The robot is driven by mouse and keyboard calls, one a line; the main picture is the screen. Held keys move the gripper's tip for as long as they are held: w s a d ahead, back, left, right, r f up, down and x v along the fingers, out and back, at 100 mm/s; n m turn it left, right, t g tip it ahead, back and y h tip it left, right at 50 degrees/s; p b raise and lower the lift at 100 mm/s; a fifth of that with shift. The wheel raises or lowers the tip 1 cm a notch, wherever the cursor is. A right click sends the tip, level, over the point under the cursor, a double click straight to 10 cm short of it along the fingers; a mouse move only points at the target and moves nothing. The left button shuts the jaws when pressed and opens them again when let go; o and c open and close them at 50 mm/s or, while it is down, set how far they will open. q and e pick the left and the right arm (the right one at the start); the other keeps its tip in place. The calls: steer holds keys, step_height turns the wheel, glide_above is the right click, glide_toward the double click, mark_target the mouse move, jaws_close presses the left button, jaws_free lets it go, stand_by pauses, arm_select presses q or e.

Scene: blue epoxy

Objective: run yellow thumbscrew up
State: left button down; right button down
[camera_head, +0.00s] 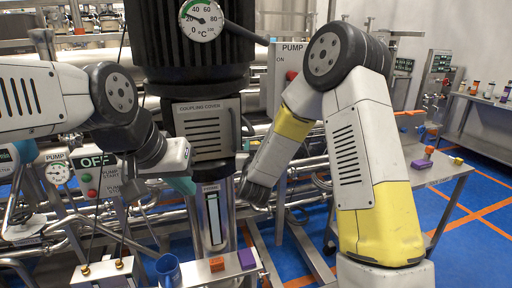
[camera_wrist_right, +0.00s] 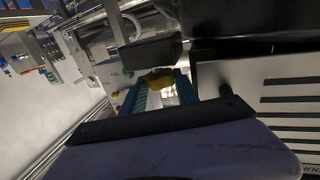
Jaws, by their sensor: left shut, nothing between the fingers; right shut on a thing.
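The yellow thumbscrew (camera_wrist_right: 158,79) shows in the right wrist view between the teal fingers of my right gripper (camera_wrist_right: 161,92), which is shut on it. In the head view my right arm reaches in beside the coupling cover (camera_head: 207,125); the thumbscrew and the fingertips there are hidden behind the wrist. The louvred cover also fills the right of the wrist view (camera_wrist_right: 262,105). My left gripper (camera_head: 183,184) is shut and empty, its teal fingers low and left of the cover, near the pump column.
A thermometer dial (camera_head: 201,20) sits on the black motor above. Pump boxes with buttons stand left (camera_head: 95,170) and behind right. Pipes run behind the column. A blue cup (camera_head: 168,270) stands at the front. A side table (camera_head: 425,170) at right holds small coloured blocks.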

steer(key=shift+r, duration=0.15)
steer(key=c, duration=0.9)
jaws_free()
